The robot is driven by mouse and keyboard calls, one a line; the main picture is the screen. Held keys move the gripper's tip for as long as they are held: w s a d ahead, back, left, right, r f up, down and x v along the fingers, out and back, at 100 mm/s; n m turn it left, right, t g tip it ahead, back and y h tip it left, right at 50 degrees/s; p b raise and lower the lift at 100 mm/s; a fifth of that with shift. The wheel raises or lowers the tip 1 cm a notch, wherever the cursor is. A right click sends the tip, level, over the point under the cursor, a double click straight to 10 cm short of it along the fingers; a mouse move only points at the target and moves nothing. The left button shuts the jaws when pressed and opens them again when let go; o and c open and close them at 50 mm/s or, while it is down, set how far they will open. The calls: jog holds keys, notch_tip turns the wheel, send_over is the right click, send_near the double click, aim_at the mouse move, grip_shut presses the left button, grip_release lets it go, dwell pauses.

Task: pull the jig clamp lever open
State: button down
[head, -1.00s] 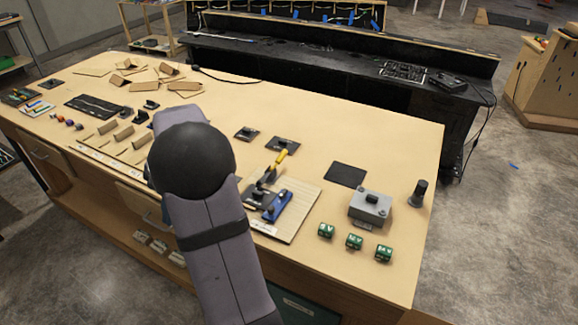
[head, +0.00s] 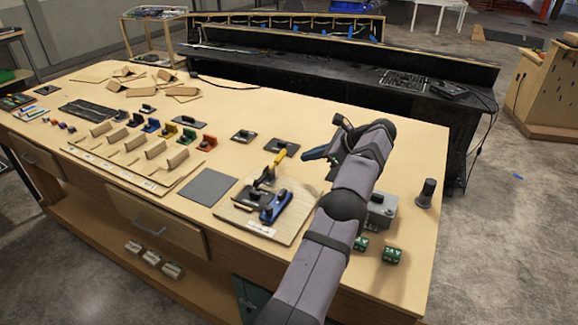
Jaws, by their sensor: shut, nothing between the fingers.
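The jig clamp stands on a light wooden board (head: 292,226) near the front right of the bench. Its lever has a yellow handle (head: 280,157) that tilts up and to the right from a dark clamp body (head: 264,178). A blue part (head: 275,207) lies on the board in front of the clamp. My gripper (head: 306,155) is shut and empty, pointing left in the picture. It appears just right of the yellow handle with a small gap; its height and depth relative to the handle are hard to tell.
A black cylinder (head: 426,193) stands at the right edge. Dark plates (head: 281,146) lie behind the clamp. Wooden dividers with coloured pieces (head: 188,137) fill the left. A grey mat (head: 207,187) lies left of the board.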

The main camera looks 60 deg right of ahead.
aim_at(281, 157)
jog(key=shift+p+x, duration=1.65)
jog(key=shift+x, duration=3.3)
jog(key=shift+d+b, duration=0.15)
jog(key=shift+b, duration=0.4)
